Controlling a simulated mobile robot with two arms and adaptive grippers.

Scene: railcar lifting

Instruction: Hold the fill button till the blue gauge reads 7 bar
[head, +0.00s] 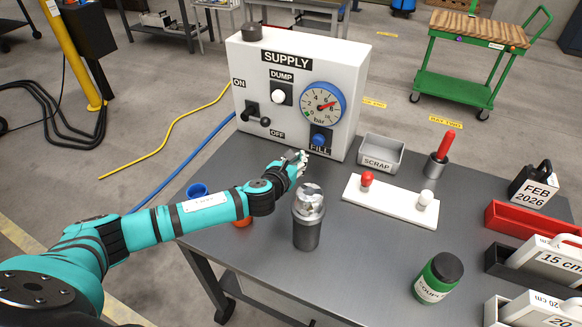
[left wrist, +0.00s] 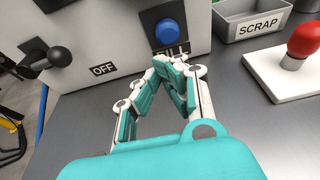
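The white supply box (head: 290,60) stands at the back of the grey table. Its blue-rimmed gauge (head: 323,104) has a red needle pointing right and slightly up; I cannot read the exact value. The blue fill button (head: 319,140) sits below the gauge, above the FILL label, and also shows in the left wrist view (left wrist: 168,32). My left gripper (head: 301,157) is in front of the box, below and left of the button. In the left wrist view its fingertips (left wrist: 172,63) are together and empty, over the FILL label, apparently short of the button. My right gripper is not in view.
A white dump button (head: 278,96) and a black lever (head: 259,116) are left of the gauge. A scrap bin (head: 381,153) and a white plate with red and white knobs (head: 390,202) stand right. A dark cylinder (head: 307,232) stands near my left forearm.

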